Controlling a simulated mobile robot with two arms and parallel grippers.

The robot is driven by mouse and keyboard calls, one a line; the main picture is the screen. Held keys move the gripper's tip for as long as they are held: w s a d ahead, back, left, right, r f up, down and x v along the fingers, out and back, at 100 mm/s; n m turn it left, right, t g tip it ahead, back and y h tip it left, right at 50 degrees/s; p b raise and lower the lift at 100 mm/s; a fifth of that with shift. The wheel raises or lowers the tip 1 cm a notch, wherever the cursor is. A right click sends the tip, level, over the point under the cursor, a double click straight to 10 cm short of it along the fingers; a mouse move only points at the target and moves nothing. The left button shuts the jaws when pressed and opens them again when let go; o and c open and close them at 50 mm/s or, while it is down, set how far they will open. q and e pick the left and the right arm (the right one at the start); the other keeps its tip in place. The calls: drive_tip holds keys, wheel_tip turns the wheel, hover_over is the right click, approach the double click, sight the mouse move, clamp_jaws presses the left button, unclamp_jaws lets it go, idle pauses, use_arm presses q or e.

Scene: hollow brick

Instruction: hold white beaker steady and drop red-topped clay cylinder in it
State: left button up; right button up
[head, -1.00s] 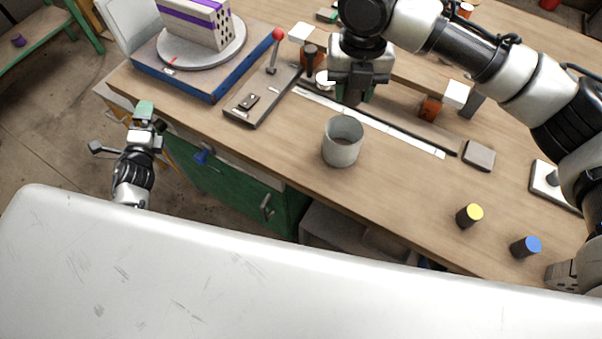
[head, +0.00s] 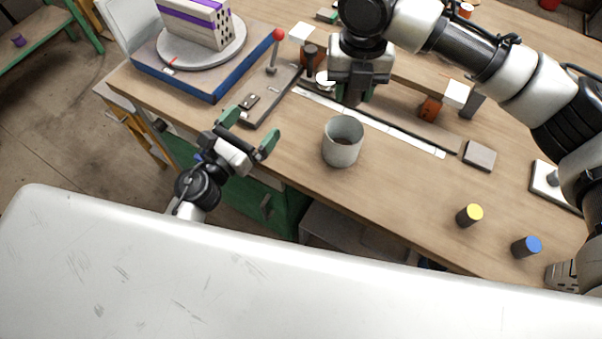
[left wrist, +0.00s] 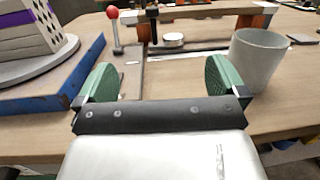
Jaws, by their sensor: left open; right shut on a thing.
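The white beaker (head: 342,146) stands upright and open on the bench near its front edge. It also shows at the right of the left wrist view (left wrist: 258,62). My left gripper (head: 252,128) is open and empty, left of the beaker and apart from it, at the bench's front edge. My right gripper (head: 354,92) points down behind the beaker, shut on a dark cylinder that its fingers mostly hide. No red top shows on it, and no other red-topped cylinder is clearly visible.
A turntable (head: 202,52) holds a hollow brick at the left.

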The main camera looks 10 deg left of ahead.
use_arm(q)
drive_tip(key=s+d+f+m+g+h, duration=0.1)
drive_tip(key=s+d+f, duration=0.15)
drive_tip(key=d, duration=0.35)
drive_tip(key=s+d+f+m+g+h, duration=0.1)
drive_tip(key=s+d+f+g, duration=0.1)
drive_tip(key=s+d, duration=0.3)
approach(354, 129)
drive_tip(key=shift+h, duration=0.3)
drive_tip(key=x, duration=0.5)
drive_tip(key=shift+w+f, duration=0.3)
drive_tip(key=c, duration=0.9)
drive_tip(key=shift+c, duration=0.2)
use_arm(e)
drive_tip(key=shift+f, duration=2.25)
